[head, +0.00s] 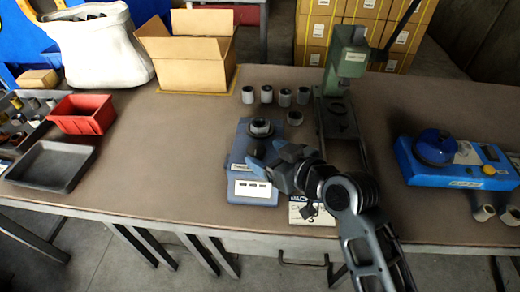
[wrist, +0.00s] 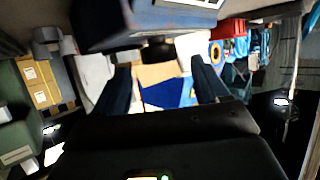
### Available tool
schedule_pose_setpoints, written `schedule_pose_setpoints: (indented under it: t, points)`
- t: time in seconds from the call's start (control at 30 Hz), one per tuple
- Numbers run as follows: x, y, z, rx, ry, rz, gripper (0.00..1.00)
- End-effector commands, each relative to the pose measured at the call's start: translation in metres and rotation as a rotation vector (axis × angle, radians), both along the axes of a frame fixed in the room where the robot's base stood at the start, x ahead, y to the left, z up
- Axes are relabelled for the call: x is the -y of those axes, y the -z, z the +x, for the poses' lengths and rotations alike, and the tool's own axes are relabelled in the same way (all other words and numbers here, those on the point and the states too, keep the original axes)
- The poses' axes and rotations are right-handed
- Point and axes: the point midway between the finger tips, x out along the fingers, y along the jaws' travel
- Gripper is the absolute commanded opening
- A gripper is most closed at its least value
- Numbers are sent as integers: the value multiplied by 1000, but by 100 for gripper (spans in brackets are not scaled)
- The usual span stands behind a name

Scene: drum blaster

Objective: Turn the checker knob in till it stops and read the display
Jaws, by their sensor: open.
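A blue-grey box device (head: 242,150) stands at mid-table, with a dark round knob-like part (head: 261,127) on top and a white panel with small dark windows (head: 253,189) on its front. I cannot read the panel, nor tell for certain that this is the checker. My gripper (head: 268,162) is open and empty, over the front right of this device in the head view. It hides part of the device. In the wrist view the fingers (wrist: 165,88) are apart with nothing between them; a dark blue-grey body (wrist: 150,25) fills the top edge.
Several grey cylinders (head: 284,97) stand behind the device. A green press (head: 345,75) stands behind my arm. A blue unit with a round blue cap (head: 436,147) is at right. A red bin (head: 82,114), dark tray (head: 52,166) and cardboard box (head: 188,62) are at left.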

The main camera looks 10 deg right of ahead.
Motion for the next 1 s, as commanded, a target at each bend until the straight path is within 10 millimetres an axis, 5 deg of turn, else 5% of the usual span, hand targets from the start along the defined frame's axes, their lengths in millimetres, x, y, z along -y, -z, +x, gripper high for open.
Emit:
schedule_pose_setpoints:
  t: [0.23, 0.6, 1.0]
  points:
    - [-12, 11, 25, 1, 2, 0, 74]
    - [-15, 14, 29, 0, 2, -1, 74]
    - [-15, 14, 29, 0, 2, -1, 35]
